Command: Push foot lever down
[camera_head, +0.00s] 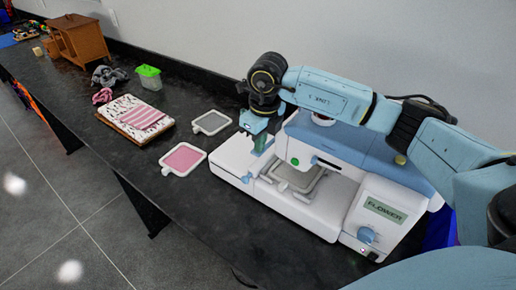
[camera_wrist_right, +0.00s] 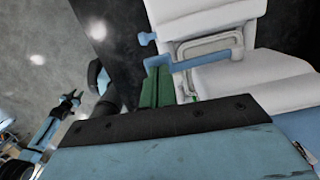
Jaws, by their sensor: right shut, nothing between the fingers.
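The white and blue sewing machine (camera_head: 345,205) stands on the dark counter, with "FLOWER" on its front panel. I cannot make out for sure which part is its foot lever. A blue bar (camera_wrist_right: 205,63) crosses above the white bed in the right wrist view. My right gripper (camera_head: 261,143) is shut and empty at the machine's left end, fingers pointing down. Its green fingers (camera_wrist_right: 156,86) show beside the bar's left end; I cannot tell whether they touch. A small blue and black claw-like part (camera_wrist_right: 66,105) at the wrist view's left may be my left gripper.
A pink framed pad (camera_head: 183,158) and a grey one (camera_head: 211,122) lie left of the machine. The counter's front edge borders open floor.

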